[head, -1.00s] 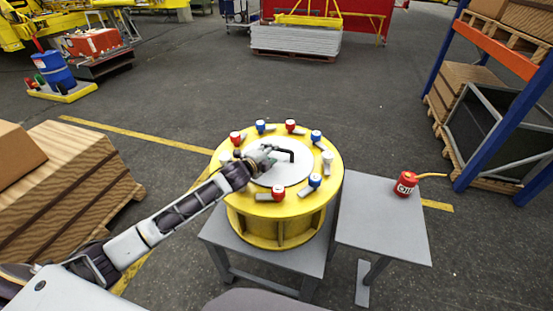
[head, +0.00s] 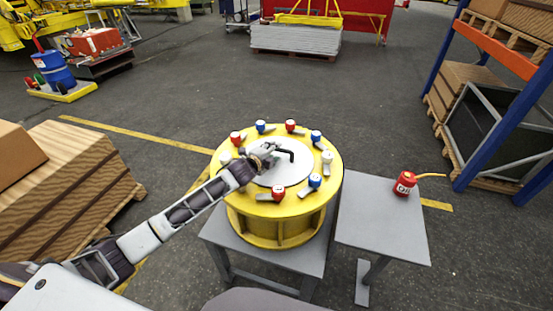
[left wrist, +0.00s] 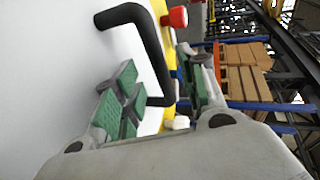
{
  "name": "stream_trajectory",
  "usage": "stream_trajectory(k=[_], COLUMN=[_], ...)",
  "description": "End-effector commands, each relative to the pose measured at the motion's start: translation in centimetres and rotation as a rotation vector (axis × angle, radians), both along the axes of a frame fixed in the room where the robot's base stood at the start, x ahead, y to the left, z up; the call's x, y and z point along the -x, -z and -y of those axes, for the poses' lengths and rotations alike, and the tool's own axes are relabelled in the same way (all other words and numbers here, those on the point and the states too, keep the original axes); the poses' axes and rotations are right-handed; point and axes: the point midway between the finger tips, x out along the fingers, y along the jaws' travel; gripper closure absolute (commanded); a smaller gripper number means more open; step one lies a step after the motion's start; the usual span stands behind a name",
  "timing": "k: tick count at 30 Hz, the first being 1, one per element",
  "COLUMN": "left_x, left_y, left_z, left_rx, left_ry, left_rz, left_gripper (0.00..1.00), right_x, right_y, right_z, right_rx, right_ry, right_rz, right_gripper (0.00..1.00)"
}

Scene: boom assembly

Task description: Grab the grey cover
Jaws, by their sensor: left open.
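The grey cover (head: 292,174) is a round light disc set in the top of the yellow drum-shaped part (head: 283,235). A black bent handle (head: 291,151) stands on the cover. My left gripper (head: 270,150) is over the cover at the handle's left side. In the left wrist view the open left gripper (left wrist: 160,95) has its two green-padded fingers apart, with the black handle (left wrist: 150,48) in front of and partly between them. The cover (left wrist: 50,60) fills the left of that view. I cannot tell whether the fingers touch the handle. My right gripper is not in view.
Several red, blue and white capped pieces ring the yellow top, such as a red one (head: 278,192). The drum stands on a grey table (head: 225,236). A red oil can (head: 405,184) is on the side table (head: 380,230). Wooden crates (head: 70,190) are at left.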

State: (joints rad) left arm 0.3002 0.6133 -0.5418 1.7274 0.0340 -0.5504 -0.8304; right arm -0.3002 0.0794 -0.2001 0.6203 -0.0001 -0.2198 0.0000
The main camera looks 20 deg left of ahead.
Motion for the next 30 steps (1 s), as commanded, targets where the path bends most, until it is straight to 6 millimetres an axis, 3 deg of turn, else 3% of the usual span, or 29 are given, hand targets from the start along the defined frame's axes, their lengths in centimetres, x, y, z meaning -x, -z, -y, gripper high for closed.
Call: stream_trajectory(k=[13, 30], left_x=[-2.9, -3.3], left_y=[1.0, 1.3], left_z=[0.5, 0.5], left_rx=[0.002, 0.000], left_ry=[-0.001, 0.000], left_rz=[-0.001, -0.001], left_gripper=[0.59, 0.59], right_x=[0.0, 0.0], right_y=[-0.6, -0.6], right_z=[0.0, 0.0], right_rx=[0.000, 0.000], right_ry=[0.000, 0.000], right_rz=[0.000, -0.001], right_gripper=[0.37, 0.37])
